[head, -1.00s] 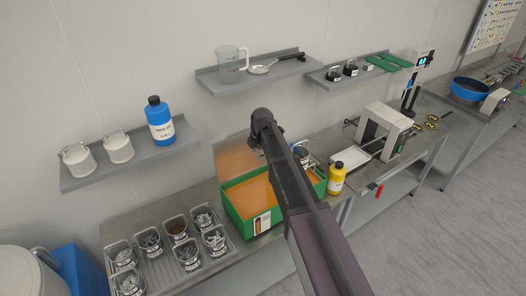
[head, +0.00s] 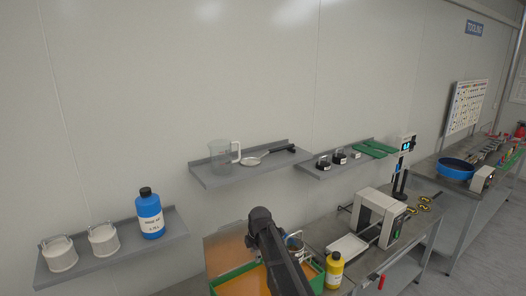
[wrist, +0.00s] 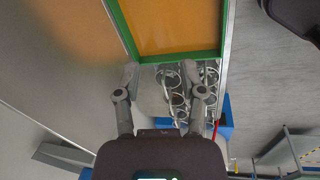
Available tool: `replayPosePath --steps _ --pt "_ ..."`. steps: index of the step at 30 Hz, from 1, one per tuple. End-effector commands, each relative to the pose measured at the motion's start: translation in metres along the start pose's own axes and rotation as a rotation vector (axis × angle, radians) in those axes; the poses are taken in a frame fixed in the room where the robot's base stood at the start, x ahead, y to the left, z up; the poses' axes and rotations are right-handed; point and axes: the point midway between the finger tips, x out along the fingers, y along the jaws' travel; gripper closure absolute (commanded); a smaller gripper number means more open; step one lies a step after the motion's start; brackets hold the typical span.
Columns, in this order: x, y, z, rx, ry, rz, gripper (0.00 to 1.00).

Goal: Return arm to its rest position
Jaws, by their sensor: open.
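My gripper (wrist: 165,80) shows in the wrist view with its two fingers apart and nothing between them. Beyond the fingertips lie the edge of a green-rimmed tray with an orange floor (wrist: 178,28) and several wire-handled containers (wrist: 175,95). In the head view my dark arm rises from the bottom centre in front of the green tray (head: 222,287), and the gripper itself is hidden there.
A blue bottle (head: 150,214) and two white pots stand on the left shelf (head: 110,262). A jug (head: 224,154) is on the middle shelf. A yellow bottle (head: 334,271) and a white machine (head: 378,217) stand right of my arm. The wall above is clear.

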Motion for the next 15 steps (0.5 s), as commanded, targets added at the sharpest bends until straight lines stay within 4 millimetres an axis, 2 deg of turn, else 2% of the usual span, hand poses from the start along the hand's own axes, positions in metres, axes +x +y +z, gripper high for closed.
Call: replayPosePath --steps 1,15 --pt "0.007 -0.016 0.006 0.062 -0.003 -0.005 0.47" --pt "0.038 -0.138 0.058 0.806 -0.053 -0.058 0.47"
